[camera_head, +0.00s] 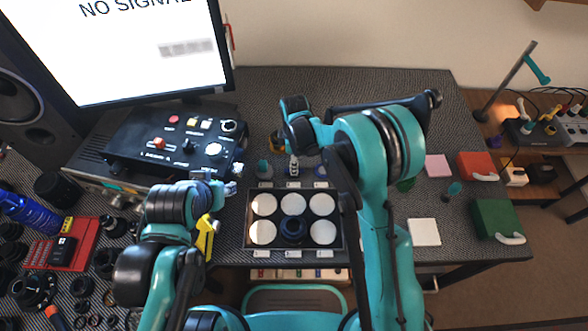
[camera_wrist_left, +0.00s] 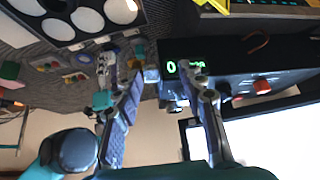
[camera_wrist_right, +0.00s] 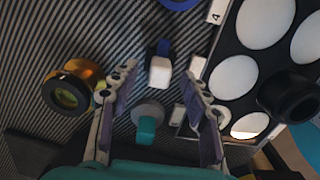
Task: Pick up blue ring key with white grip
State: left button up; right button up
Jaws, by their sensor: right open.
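The blue ring key (camera_wrist_right: 160,70) stands between my right fingertips in the right wrist view, a white grip with a dark blue part beside it. It also shows in the head view (camera_head: 293,167), in the middle of a short row behind the tray. My right gripper (camera_wrist_right: 162,80) is open, a finger on each side of the key, with gaps visible; its height above the key is hard to tell. In the head view my right wrist partly hides this area. My left gripper (camera_wrist_left: 165,82) is open and empty beside the black control box (camera_head: 178,142).
A teal-grip key (camera_wrist_right: 147,122) and a blue piece (camera_head: 320,170) stand either side of the key. The tray (camera_head: 250,243) with white discs holds a dark lens part (camera_head: 293,230). A monitor (camera_head: 130,45) stands at left.

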notch_tip(320, 180, down, 3)
jog(key=shift+b, duration=0.35)
jog(key=shift+r, duration=0.1)
jog(key=shift+c, duration=0.7)
grip_shut()
pick_arm(q)
jog(key=shift+f, duration=0.65)
pick_arm(e)
jog(key=shift+r, duration=0.1)
notch_tip(320, 180, up, 4)
jog(key=shift+r+p, duration=0.15)
jog(key=shift+p, duration=0.95)
pick_arm(q)
notch_tip(320, 180, up, 5)
jog(key=p, duration=0.3)
jog(key=shift+r, duration=0.1)
pick_arm(e)
jog(key=s+d+r, duration=0.4)
jog(key=d+r, duration=0.2)
jog(key=d, duration=0.4)
jog(key=shift+s+d+r, duration=0.25)
jog(key=shift+d, duration=0.15)
